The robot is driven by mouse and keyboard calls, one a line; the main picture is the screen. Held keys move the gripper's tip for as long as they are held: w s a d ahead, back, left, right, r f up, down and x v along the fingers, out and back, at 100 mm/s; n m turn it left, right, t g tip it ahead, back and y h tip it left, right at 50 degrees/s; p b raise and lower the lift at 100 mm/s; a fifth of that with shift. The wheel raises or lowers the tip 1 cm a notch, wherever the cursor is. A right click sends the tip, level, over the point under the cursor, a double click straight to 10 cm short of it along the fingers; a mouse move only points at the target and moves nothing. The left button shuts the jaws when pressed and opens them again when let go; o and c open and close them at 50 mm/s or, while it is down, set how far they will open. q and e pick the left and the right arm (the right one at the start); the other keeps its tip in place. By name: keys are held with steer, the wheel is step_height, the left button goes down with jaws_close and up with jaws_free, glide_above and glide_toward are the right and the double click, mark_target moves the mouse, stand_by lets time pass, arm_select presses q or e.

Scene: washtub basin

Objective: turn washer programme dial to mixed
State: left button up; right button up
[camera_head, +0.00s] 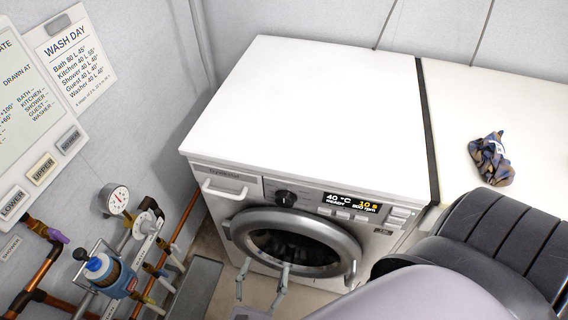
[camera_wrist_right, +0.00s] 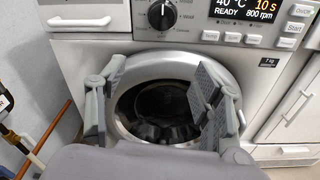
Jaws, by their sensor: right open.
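The washer (camera_head: 320,105) is white with a round grey-rimmed door. Its black programme dial (camera_head: 285,197) sits on the front panel, left of the lit display (camera_head: 350,204). The dial also shows at the top of the right wrist view (camera_wrist_right: 162,14), with a white mark pointing roughly up; the labels around it are too small to read. The display reads 40 °C, READY, 10 s, 800 rpm. My right gripper (camera_head: 266,265) is open and empty in front of the door, below the dial and apart from it. It also shows in the right wrist view (camera_wrist_right: 160,70). My left gripper is out of view.
A detergent drawer (camera_head: 228,187) is left of the dial. Buttons (camera_head: 350,215) line up under the display. A crumpled patterned cloth (camera_head: 491,158) lies on the white top at right. Gauges (camera_head: 117,200) and copper pipes stand at left.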

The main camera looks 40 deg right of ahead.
step_height(320, 180, up, 2)
steer(key=p, duration=0.2)
glide_toward(284, 203)
steer(key=shift+h, duration=0.4)
steer(key=x, duration=0.8)
steer(key=shift+w+a+f, duration=0.1)
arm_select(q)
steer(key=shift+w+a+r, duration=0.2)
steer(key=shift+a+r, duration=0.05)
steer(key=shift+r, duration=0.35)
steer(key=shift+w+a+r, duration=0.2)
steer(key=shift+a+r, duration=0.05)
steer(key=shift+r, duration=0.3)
arm_select(e)
steer(key=shift+w+d, duration=0.4)
steer(key=shift+d, duration=0.05)
steer(key=shift+c, duration=0.3)
steer(key=c, duration=1.1)
